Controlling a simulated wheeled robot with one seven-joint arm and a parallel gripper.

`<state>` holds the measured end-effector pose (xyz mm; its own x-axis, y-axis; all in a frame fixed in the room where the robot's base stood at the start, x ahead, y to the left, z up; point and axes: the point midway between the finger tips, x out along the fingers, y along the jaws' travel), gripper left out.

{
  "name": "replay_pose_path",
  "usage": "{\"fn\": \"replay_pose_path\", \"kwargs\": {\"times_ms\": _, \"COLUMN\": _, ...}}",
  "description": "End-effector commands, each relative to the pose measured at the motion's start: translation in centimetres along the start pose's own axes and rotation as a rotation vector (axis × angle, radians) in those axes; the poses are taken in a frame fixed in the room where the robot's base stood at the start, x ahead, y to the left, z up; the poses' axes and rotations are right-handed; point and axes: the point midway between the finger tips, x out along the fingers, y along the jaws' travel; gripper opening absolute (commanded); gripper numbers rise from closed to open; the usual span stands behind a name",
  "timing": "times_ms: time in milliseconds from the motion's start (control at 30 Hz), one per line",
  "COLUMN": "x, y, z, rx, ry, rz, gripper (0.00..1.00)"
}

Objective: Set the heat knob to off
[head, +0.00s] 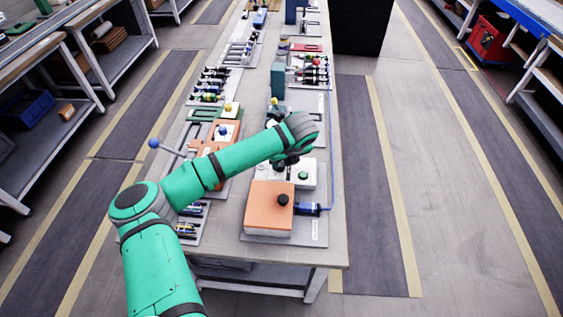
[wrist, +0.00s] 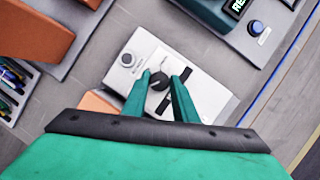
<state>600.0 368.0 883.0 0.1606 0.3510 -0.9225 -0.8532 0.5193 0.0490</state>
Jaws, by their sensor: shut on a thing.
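In the wrist view, my gripper (wrist: 160,77) has its two green fingers on either side of a black round knob (wrist: 158,82), shut on it. The knob has a pale pointer mark and sits on top of a white box (wrist: 145,50). I take this as the heat knob, but its label and any off mark are too small to read. In the head view, the white box (head: 308,168) is partly under my gripper, and the held knob is hidden by my arm.
An orange-topped box (head: 262,205) with a black knob (head: 283,200) stands nearer on the table. Several tools (head: 210,83) lie farther back. The wrist view also shows a dark green device (wrist: 220,15) with a display.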

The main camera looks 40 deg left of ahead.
Motion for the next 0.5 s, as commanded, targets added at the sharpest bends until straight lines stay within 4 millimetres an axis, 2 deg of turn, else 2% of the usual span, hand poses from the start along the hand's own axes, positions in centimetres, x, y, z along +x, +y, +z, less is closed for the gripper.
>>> {"fn": "replay_pose_path", "kwargs": {"times_ms": 100, "x": 0.07, "y": -0.01, "z": -0.21, "rx": 0.002, "ry": 0.004, "rz": 0.001, "gripper": 0.03}}
{"fn": "replay_pose_path", "kwargs": {"times_ms": 133, "x": 0.07, "y": -0.01, "z": -0.21, "rx": 0.002, "ry": 0.005, "rz": 0.001, "gripper": 0.33}}
{"fn": "replay_pose_path", "kwargs": {"times_ms": 200, "x": 0.07, "y": -0.01, "z": -0.19, "rx": 0.002, "ry": 0.004, "rz": 0.001, "gripper": 0.44}}
{"fn": "replay_pose_path", "kwargs": {"times_ms": 500, "x": -0.08, "y": -0.01, "z": -0.07, "rx": 0.001, "ry": 0.001, "rz": 0.0, "gripper": 0.44}}
